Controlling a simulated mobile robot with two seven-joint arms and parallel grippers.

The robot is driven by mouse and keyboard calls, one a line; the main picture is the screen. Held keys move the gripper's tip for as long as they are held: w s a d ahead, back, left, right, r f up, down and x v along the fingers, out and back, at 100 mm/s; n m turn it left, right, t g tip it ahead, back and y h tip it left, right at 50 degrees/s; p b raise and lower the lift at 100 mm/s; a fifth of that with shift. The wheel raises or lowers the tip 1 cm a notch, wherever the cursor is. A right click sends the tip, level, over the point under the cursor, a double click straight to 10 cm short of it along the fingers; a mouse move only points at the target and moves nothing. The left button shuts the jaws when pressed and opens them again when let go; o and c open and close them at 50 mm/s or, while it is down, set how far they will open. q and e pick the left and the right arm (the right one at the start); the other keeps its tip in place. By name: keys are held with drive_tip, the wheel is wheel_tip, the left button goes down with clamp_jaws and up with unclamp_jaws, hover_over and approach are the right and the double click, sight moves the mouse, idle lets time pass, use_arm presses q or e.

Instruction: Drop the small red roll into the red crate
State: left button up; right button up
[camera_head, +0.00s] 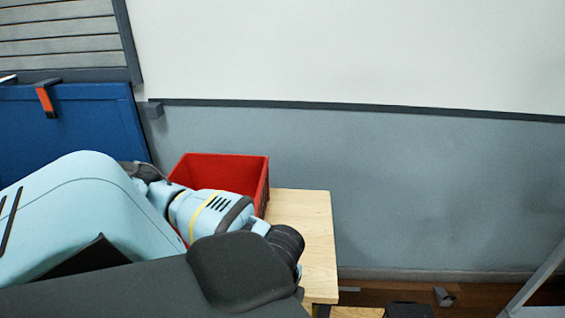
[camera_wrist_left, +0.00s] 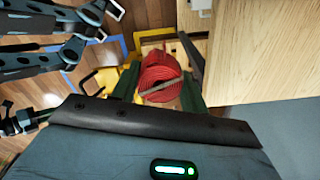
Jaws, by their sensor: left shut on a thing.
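The small red roll (camera_wrist_left: 160,72) shows in the left wrist view, between the two dark fingers of my left gripper (camera_wrist_left: 158,88), which is shut on it. A pale strip crosses the roll's face. The red crate (camera_head: 228,172) stands on the light wooden table in the head view, behind my left arm, which covers its lower front. Its inside is only partly seen. My left gripper and the roll are hidden in the head view. My right gripper cannot be made out in either view.
The light wooden table (camera_head: 312,240) has a bare strip right of the crate. A blue panel (camera_head: 75,125) with an orange-and-black clamp (camera_head: 46,100) stands at the left. A grey wall (camera_head: 430,195) is behind. Wooden floor with blue and yellow markings shows in the wrist view.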

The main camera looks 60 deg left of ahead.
use_arm(q)
drive_tip(key=shift+w+d+r+n, duration=0.2)
drive_tip(key=shift+w+d+n, duration=0.15)
drive_tip(key=shift+w+n, duration=0.15)
drive_tip(key=w+d+r+n, duration=0.9)
drive_tip(key=r+n, duration=0.1)
drive_tip(key=shift+w+d+n, duration=0.3)
drive_tip(key=shift+w+n, duration=0.05)
drive_tip(key=shift+n, duration=0.05)
